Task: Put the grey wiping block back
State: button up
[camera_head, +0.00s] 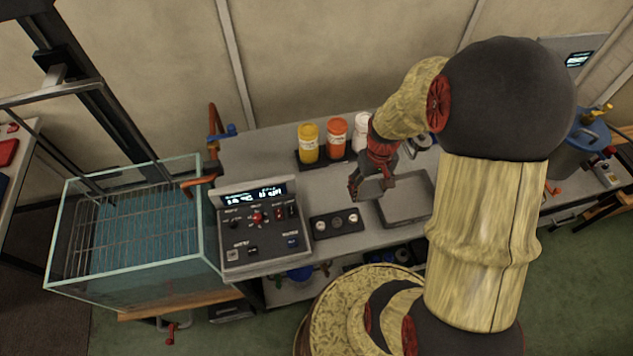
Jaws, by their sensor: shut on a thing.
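My gripper (371,183) points down over the bench, just left of the shallow grey tray (424,204). Its dark fingers are shut on a small grey block (371,188), which appears to be the wiping block. The block is at or over the tray's left edge; I cannot tell whether it touches the tray or the bench. My arm covers the right side of the tray.
Yellow, orange and white bottles (336,134) stand in a dark rack behind my gripper. A small dark holder with round pieces (337,223) lies in front. A control box (256,226) and a glass water tank (130,235) stand at left.

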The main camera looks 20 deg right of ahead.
jog(key=w+a+f+b, duration=0.1)
jog(key=w+a+f, duration=0.3)
jog(key=w, duration=0.3)
jog(key=b, duration=0.1)
send_over(327, 194)
jog(key=f, duration=0.4)
jog(key=shift+s+d+f, duration=0.35)
jog(key=shift+f, duration=0.05)
jog(key=shift+w+a+f, duration=0.15)
jog(key=shift+w+f, duration=0.1)
jog(key=shift+f, duration=0.1)
jog(key=shift+w+a+f+b, duration=0.15)
jog(key=shift+f+b, duration=0.25)
jog(key=shift+f, duration=1.25)
jog(key=shift+f, duration=0.1)
jog(key=shift+f, duration=0.15)
jog(key=o, duration=1)
jog(key=shift+o, duration=0.5)
jog(key=shift+r, duration=0.2)
